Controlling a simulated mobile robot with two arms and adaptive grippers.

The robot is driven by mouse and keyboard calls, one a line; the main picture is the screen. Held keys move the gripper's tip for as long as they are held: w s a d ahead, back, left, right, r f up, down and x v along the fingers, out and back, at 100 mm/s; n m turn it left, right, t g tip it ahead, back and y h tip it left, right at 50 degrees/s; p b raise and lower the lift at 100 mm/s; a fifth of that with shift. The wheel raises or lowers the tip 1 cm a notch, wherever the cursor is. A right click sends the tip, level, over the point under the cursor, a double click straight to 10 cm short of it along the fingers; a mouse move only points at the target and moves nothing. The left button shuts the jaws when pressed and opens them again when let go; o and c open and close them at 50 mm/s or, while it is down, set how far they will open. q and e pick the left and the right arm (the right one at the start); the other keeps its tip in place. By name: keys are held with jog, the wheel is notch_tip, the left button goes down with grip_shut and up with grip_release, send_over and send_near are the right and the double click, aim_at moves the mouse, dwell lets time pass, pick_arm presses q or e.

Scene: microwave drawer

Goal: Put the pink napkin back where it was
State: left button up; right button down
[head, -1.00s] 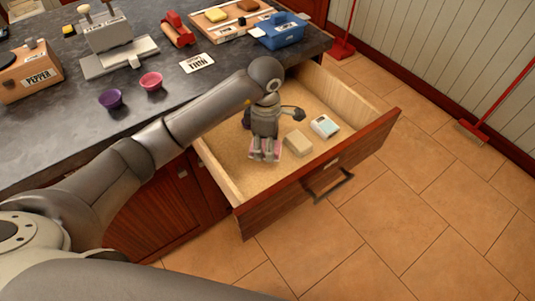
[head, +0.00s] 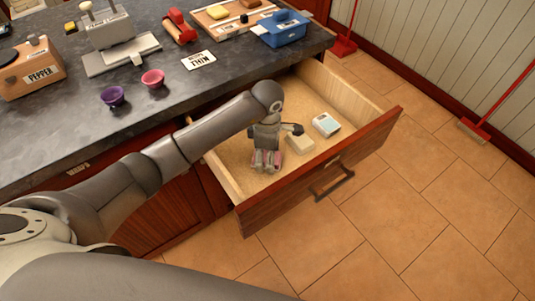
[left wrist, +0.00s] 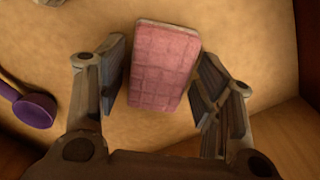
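The pink napkin (left wrist: 162,68) is a flat block with a grid pattern, lying in the open wooden drawer. In the left wrist view it sits between the two fingers of my left gripper (left wrist: 162,80), with a small gap at its left edge. The gripper is open. In the head view my left gripper (head: 265,168) points down into the drawer, and pink parts of the napkin (head: 279,162) show beside its fingers; the rest is hidden behind them. My right gripper is not in view.
A beige block (head: 300,144) and a white-and-teal box (head: 326,125) lie right of the gripper in the drawer (head: 320,180). A purple spoon-like thing (left wrist: 35,110) is at left in the wrist view. Purple (head: 113,96) and pink (head: 153,78) bowls stand on the counter.

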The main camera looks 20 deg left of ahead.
pick_arm(q)
jog(key=shift+o, duration=0.2)
jog(key=shift+r, duration=0.2)
notch_tip(320, 180, up, 12)
jog(key=b, duration=0.1)
dwell(0.3)
dwell(0.3)
